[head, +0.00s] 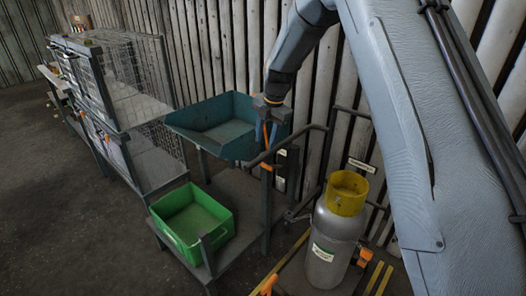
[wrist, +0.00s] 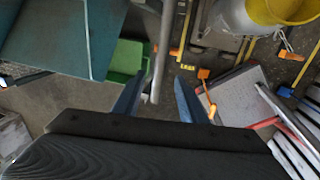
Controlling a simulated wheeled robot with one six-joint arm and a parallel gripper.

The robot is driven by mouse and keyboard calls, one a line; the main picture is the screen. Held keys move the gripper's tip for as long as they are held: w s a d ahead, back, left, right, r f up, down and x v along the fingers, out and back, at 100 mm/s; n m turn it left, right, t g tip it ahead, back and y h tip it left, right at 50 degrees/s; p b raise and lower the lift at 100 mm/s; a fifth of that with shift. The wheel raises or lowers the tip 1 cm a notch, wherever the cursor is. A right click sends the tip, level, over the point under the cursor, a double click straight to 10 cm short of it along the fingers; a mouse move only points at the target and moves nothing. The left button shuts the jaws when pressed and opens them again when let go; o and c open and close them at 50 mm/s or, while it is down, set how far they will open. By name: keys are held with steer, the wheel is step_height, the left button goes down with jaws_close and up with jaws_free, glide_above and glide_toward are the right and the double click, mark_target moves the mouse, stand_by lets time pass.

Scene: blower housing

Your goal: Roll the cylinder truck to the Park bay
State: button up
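The cylinder truck (head: 322,128) is a dark tube frame at the right of the head view, its handle bar reaching left toward my gripper. It carries an upright grey gas cylinder (head: 330,238) with a yellow cap; the cylinder also shows at the top right of the wrist view (wrist: 238,22). My gripper (head: 266,135) points down over the handle's left end, near an orange part. In the wrist view my gripper's fingers (wrist: 157,88) are apart, with a grey bar (wrist: 160,55) running between or below them. I cannot tell whether they touch it. Yellow floor lines (head: 375,278) show beside the truck; no bay name is readable.
A bench with a blue-green open bin (head: 225,125) and a green crate (head: 192,222) stands left of the truck. A wire-mesh cage (head: 135,80) stands farther left. A corrugated wall is close behind. Dark floor (head: 60,200) is clear at the front left.

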mark_target(262, 155)
steer(key=shift+w+a+f+p, duration=0.15)
steer(key=shift+f+p, duration=0.25)
steer(key=shift+f, duration=0.75)
steer(key=shift+w+a+f+p, duration=0.2)
steer(key=shift+f+p, duration=0.2)
steer(key=shift+f, duration=0.8)
steer(key=shift+w+a+f+p, duration=0.15)
steer(key=shift+f+p, duration=0.25)
steer(key=shift+f, duration=0.75)
steer(key=shift+c, duration=0.2)
jaws_close()
